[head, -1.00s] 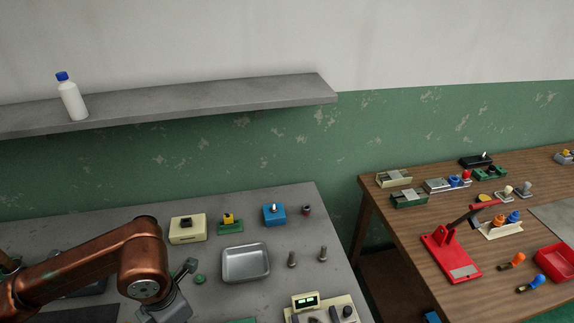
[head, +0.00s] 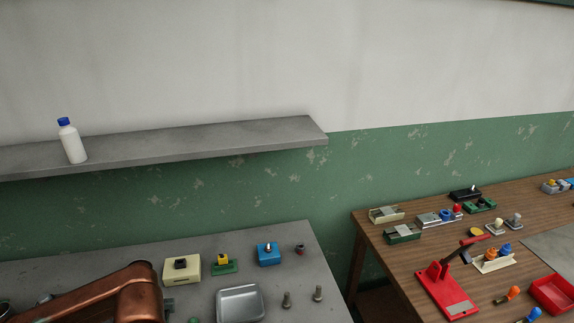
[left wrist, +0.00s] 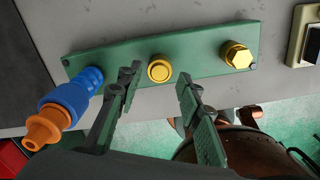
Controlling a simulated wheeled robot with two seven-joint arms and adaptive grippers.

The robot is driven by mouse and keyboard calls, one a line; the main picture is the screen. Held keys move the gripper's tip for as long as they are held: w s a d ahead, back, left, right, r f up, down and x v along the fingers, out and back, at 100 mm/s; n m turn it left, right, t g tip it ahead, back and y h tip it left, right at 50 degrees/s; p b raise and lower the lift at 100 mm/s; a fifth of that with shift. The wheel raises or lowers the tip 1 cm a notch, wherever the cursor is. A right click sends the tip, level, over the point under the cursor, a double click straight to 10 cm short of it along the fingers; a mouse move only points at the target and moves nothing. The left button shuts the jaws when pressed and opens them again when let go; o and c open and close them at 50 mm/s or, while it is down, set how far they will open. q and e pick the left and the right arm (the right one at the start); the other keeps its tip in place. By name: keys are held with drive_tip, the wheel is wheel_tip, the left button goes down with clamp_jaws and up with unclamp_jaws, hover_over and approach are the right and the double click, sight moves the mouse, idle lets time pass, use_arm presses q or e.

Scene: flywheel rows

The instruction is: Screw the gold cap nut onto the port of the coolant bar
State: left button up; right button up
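In the left wrist view a green bar (left wrist: 200,58), which looks like the coolant bar, lies on the grey bench. A gold round fitting (left wrist: 159,68) with a raised ring stands mid-bar. A gold hex-shaped piece (left wrist: 237,55) sits at the bar's right end; I cannot tell whether it is the cap nut. A blue and orange fitting (left wrist: 66,107) is at the left end. My left gripper (left wrist: 160,78) is open, its fingers apart on either side of the round fitting, with gaps and no visible contact. My right gripper is not in view. The head view does not show the bar.
A shelf (head: 220,143) with a white bottle (head: 73,145) hangs above. A wooden table (head: 405,267) with many parts is at right.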

use_arm(q)
drive_tip(key=shift+f, duration=0.1)
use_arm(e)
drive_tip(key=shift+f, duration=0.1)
use_arm(q)
drive_tip(key=shift+f+b, duration=0.95)
drive_tip(key=shift+f, duration=0.5)
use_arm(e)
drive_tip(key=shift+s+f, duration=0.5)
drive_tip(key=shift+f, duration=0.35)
use_arm(q)
drive_tip(key=shift+c, duration=0.3)
drive_tip(key=c, duration=0.8)
drive_tip(key=shift+f+m+b, duration=0.1)
drive_tip(key=shift+m+b, duration=0.3)
drive_tip(key=shift+m, duration=0.4)
drive_tip(key=m+b, duration=0.1)
drive_tip(key=m, duration=0.2)
drive_tip(key=shift+m, duration=0.3)
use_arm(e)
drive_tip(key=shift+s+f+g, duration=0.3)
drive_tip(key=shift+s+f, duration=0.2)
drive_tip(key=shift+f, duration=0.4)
